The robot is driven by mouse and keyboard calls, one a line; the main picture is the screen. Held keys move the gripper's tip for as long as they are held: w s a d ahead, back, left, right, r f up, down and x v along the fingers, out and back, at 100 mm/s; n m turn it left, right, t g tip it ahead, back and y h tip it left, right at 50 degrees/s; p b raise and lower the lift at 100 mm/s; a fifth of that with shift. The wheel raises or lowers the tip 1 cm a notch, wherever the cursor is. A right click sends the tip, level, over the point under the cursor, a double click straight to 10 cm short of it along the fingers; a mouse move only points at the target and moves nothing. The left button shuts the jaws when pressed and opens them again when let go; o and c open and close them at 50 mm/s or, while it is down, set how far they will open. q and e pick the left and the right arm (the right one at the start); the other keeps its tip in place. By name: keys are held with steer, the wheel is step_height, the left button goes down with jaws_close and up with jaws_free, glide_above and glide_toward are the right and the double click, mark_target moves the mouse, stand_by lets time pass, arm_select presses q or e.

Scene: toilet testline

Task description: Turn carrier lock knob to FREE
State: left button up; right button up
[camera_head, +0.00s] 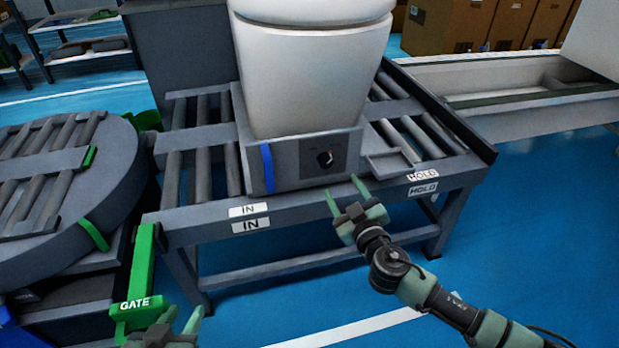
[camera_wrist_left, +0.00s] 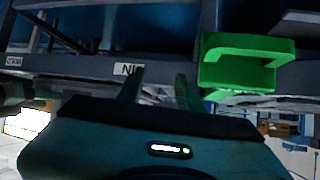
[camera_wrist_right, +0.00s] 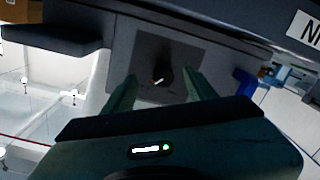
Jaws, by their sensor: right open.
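The carrier lock knob (camera_head: 325,158) is a small black knob with a pale pointer mark, set in a dark panel on the front of the grey carrier (camera_head: 290,165). In the right wrist view the knob (camera_wrist_right: 163,77) lies just beyond and between the fingertips, apart from them. My right gripper (camera_head: 342,195) is open and empty, in front of and slightly below the knob; it also shows in the right wrist view (camera_wrist_right: 160,88). My left gripper (camera_head: 180,322) is at the lower left by the green gate post; in the left wrist view its fingers (camera_wrist_left: 156,88) are apart and empty.
A white toilet (camera_head: 310,75) stands on the carrier, on a roller conveyor (camera_head: 190,170). A green GATE handle (camera_head: 140,285) stands at the left beside a round turntable (camera_head: 60,180). A blue strip (camera_head: 267,168) is left of the knob. A small tray (camera_head: 390,165) is right of it.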

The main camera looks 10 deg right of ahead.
mark_target(328, 165)
steer(key=shift+t, duration=0.3)
steer(key=w, duration=0.2)
steer(key=w+a+r, duration=0.1)
steer(key=w, duration=0.4)
steer(key=shift+a+r+b, duration=0.2)
steer(key=shift+a+b, duration=0.05)
steer(key=shift+b, duration=0.05)
steer(key=shift+w, duration=0.45)
arm_select(q)
steer(key=r, duration=0.1)
steer(key=w+r+t, duration=0.1)
steer(key=r, duration=0.1)
steer(key=w+r+t, duration=0.1)
steer(key=shift+d+r+h, duration=0.25)
steer(key=shift+d+h, duration=0.05)
steer(key=shift+d, duration=0.05)
arm_select(e)
jaws_close()
